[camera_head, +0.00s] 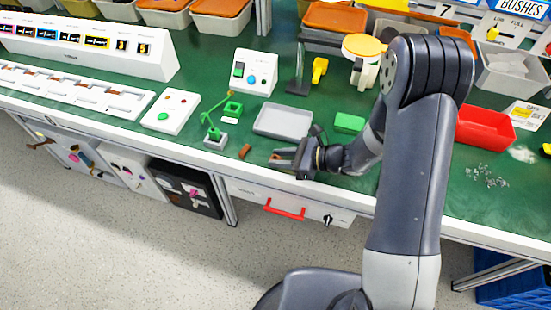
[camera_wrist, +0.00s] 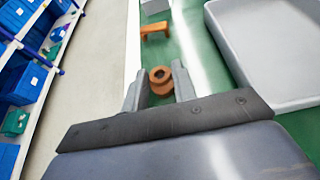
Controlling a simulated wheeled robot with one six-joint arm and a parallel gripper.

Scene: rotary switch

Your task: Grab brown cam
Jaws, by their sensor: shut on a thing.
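The brown cam (camera_wrist: 160,78) is a small round piece with a hole, seen between my fingertips in the wrist view. My gripper (camera_wrist: 159,84) is shut on it, with one grey finger on each side. In the head view my gripper (camera_head: 279,160) is low over the front edge of the green bench, with a bit of the brown cam (camera_head: 275,156) showing at its tips. Whether the cam touches the bench cannot be told.
A second brown piece (camera_head: 245,151) lies just left of my gripper; it also shows in the wrist view (camera_wrist: 155,31). A grey tray (camera_head: 283,122) lies behind my gripper. A green block (camera_head: 349,123) and a green fixture (camera_head: 215,136) stand nearby. A red drawer handle (camera_head: 285,209) is below.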

